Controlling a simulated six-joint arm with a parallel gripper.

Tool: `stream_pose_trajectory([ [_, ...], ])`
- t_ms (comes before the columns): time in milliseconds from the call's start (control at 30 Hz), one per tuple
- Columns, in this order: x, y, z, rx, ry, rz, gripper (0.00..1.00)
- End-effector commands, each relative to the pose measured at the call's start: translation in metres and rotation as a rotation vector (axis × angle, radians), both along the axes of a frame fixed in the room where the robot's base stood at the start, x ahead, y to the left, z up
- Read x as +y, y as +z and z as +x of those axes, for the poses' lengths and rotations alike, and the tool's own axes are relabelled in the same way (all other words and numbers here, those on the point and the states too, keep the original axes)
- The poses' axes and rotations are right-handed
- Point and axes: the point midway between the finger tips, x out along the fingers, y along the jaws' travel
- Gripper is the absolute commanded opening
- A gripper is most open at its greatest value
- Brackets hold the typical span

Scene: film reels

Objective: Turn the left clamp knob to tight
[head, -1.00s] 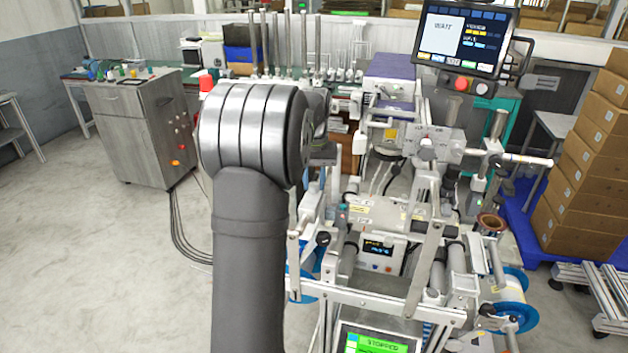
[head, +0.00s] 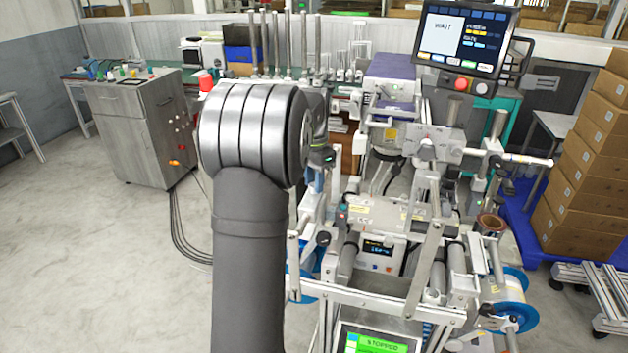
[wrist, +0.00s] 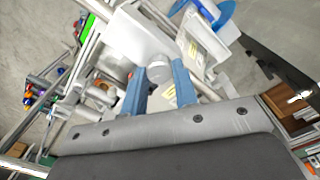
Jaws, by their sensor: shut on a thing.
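In the wrist view, my gripper (wrist: 160,76) shows two blue fingers, one on each side of a small round grey-white knob (wrist: 158,69). The fingers are shut on this knob, which sits at a pale machine plate (wrist: 138,35). Whether it is turned to tight cannot be read from these frames. In the head view, my dark arm hides most of the gripper and the knob. My wrist shows just right of the arm's large round joint, above the left side of the machine (head: 385,213).
A screen reading WAIT (head: 462,38) stands above the machine at the back right. A lower green display (head: 376,343) reads STOPPED. A grey cabinet (head: 140,130) stands at the left. Stacked cartons (head: 590,165) stand at the right. The floor at left is mostly clear.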

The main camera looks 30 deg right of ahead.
Motion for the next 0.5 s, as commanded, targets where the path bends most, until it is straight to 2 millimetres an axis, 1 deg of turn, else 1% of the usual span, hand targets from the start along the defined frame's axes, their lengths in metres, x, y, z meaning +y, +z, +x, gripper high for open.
stream_pose_trajectory([
  [200, -0.0001, 0.0007, 0.0001, -0.001, -0.085, -0.001, 0.04],
  [500, -0.0001, 0.0008, 0.0002, -0.001, -0.124, -0.001, 0.04],
])
